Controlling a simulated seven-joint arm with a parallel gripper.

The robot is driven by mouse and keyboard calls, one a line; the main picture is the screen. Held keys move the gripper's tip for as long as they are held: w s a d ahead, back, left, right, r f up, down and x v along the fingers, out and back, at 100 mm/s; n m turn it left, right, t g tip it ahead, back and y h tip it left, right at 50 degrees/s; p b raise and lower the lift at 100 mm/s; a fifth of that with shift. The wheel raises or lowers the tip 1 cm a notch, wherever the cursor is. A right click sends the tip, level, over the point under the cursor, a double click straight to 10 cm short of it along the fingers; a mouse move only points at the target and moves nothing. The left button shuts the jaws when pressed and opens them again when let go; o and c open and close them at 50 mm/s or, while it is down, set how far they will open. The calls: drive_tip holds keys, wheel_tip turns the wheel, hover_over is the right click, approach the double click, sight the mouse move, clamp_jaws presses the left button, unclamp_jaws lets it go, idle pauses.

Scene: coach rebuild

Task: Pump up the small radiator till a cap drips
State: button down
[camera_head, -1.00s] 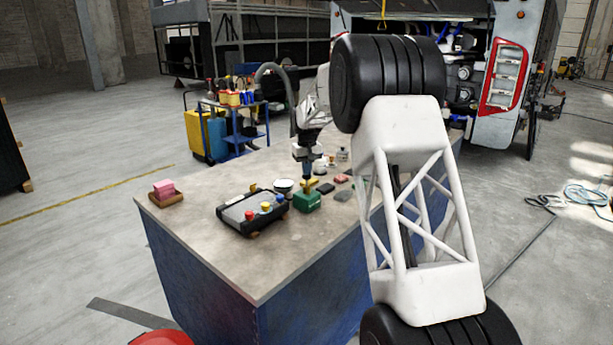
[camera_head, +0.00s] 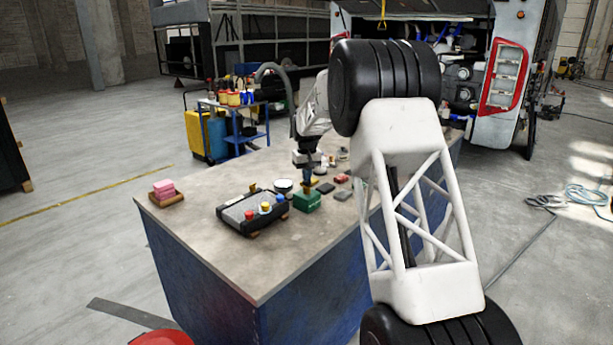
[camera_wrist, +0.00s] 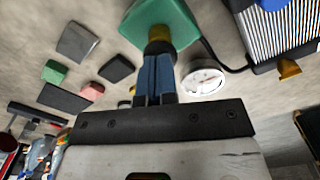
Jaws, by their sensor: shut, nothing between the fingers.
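The small radiator (camera_head: 237,213) lies on the workbench, a dark finned block with red, yellow and blue caps along its front edge. Its fins (camera_wrist: 275,32) and part of a blue and a brass-coloured cap show in the wrist view. A green pump block (camera_head: 307,202) stands to its right, with a yellow plunger (camera_wrist: 158,40) on the block (camera_wrist: 178,20). A white round gauge (camera_wrist: 204,82) lies beside it, near a dark hose. My gripper (camera_head: 308,184) is shut and empty, its blue fingertips (camera_wrist: 156,57) at the plunger, seemingly touching it.
Several small dark, red and green pieces (camera_wrist: 117,68) lie close beside the pump. A pink sponge (camera_head: 163,187) sits in a tray at the bench's left end. The bench front is clear. A tool trolley (camera_head: 238,120) stands behind.

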idle(0.3)
drive_tip(key=shift+r, duration=1.3)
drive_tip(key=shift+f, duration=1.45)
drive_tip(key=shift+r, duration=1.6)
wheel_tip(320, 180, up, 7)
idle(0.5)
idle(0.4)
